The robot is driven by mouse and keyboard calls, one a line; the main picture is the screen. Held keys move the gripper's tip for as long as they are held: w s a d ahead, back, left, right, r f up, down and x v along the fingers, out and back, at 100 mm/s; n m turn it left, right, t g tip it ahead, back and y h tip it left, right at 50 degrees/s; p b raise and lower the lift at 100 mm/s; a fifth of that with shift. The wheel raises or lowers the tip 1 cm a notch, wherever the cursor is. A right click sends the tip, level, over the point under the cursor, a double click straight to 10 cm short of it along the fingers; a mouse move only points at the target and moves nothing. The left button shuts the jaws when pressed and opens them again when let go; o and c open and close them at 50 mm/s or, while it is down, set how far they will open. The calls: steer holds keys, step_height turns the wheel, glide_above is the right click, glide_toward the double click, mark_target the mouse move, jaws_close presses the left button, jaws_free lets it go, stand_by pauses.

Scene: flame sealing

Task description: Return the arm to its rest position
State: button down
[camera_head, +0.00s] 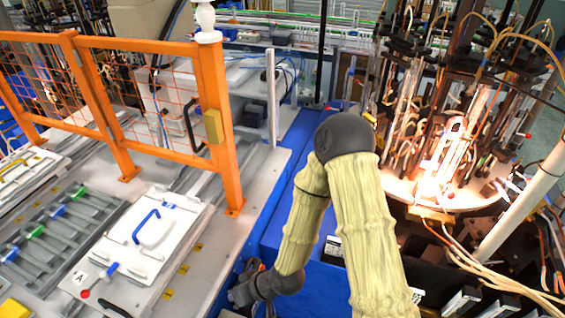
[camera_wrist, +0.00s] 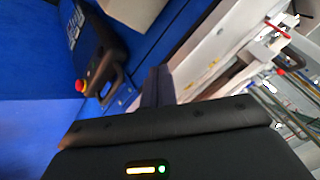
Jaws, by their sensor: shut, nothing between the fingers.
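My arm (camera_head: 360,225) wears a cream ribbed cover and is folded, its dark elbow raised in the middle of the head view. The forearm drops to a dark wrist low in front of the blue cabinet. In the wrist view my gripper (camera_wrist: 158,85) shows as narrow dark fingers beyond its black body. The fingers are together, with nothing seen between them. In the head view the fingertips are too small and dark to make out.
An orange fence (camera_head: 211,120) stands left, beside a white lidded case (camera_head: 150,232) with a blue handle. A glowing flame machine (camera_head: 450,165) with cables is close at right. The wrist view shows a dark handle with a red button (camera_wrist: 80,86) on a blue panel (camera_wrist: 35,60).

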steer(key=w+d+r+m+t+h, duration=0.1)
steer(key=w+d+r+h, duration=0.25)
steer(key=d, duration=0.45)
steer(key=w+d+r+m+t+h, duration=0.1)
steer(key=w+d+r+m+h, duration=0.15)
steer(key=d+r, duration=0.45)
steer(key=s+d+r+m, duration=0.1)
steer(key=s+d+r, duration=0.1)
steer(key=d, duration=0.4)
steer(key=s+d+r+m+h+b, duration=0.1)
steer(key=d+r+m, duration=0.1)
steer(key=d+r, duration=0.3)
steer(key=shift+s+d+r+g+h, duration=0.15)
steer(key=shift+s+d+g+h, duration=0.2)
steer(key=shift+d, duration=0.35)
steer(key=shift+m, duration=0.25)
